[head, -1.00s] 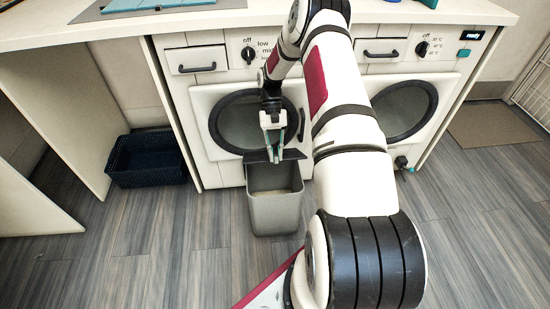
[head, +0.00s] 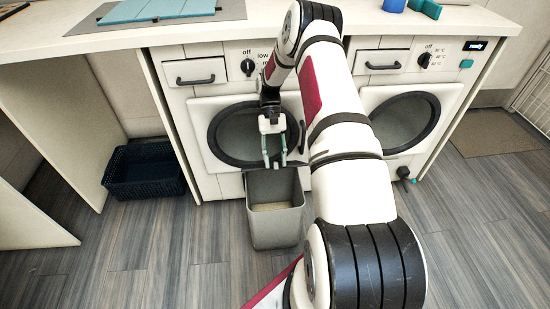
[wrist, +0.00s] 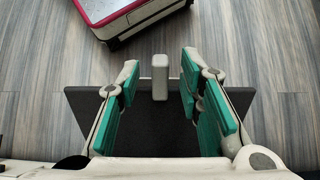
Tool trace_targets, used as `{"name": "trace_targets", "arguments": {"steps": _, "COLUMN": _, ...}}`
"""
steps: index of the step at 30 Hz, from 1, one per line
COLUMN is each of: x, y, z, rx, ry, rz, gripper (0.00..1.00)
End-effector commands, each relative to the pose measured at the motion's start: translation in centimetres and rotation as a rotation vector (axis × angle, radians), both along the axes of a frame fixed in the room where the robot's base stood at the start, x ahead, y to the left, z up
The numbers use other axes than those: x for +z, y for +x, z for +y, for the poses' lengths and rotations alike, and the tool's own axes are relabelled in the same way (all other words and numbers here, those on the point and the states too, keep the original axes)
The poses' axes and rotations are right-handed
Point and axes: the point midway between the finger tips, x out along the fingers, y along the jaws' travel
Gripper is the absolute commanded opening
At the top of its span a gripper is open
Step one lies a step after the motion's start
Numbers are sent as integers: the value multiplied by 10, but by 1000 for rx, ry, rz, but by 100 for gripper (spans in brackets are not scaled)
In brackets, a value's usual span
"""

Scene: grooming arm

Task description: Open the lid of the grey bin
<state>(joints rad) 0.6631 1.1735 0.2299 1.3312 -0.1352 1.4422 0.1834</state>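The grey bin (head: 275,226) stands upright on the floor in front of the left washing machine. Its mouth is uncovered and I see into it. Its dark lid (wrist: 150,135) is raised at the back edge, showing as a thin dark strip in the head view. My gripper (head: 274,164) is above the bin's back edge. In the wrist view my gripper (wrist: 160,62) is open, with green-padded fingers apart over the lid. A small grey tab (wrist: 160,77) on the lid's edge lies between the fingers, with gaps on both sides.
The left washing machine (head: 197,135) is close behind the bin. A dark blue basket (head: 145,172) sits under the counter at the left. A brown mat (head: 492,133) lies at the right. The floor left of the bin is free.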

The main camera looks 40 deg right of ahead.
Motion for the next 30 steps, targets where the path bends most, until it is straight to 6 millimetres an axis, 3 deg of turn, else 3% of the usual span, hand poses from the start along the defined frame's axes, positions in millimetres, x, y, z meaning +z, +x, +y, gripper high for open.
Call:
{"name": "trace_targets", "arguments": {"steps": 9, "x": 7, "y": 0, "z": 0, "rx": 1, "ry": -1, "rz": 0, "gripper": 33}}
{"name": "trace_targets", "arguments": {"steps": 21, "x": 75, "y": 1, "z": 0, "rx": 0, "ry": -2, "rz": -1, "gripper": 33}}
{"name": "trace_targets", "arguments": {"steps": 30, "x": 99, "y": 0, "z": 0, "rx": 0, "ry": 0, "rz": 0, "gripper": 33}}
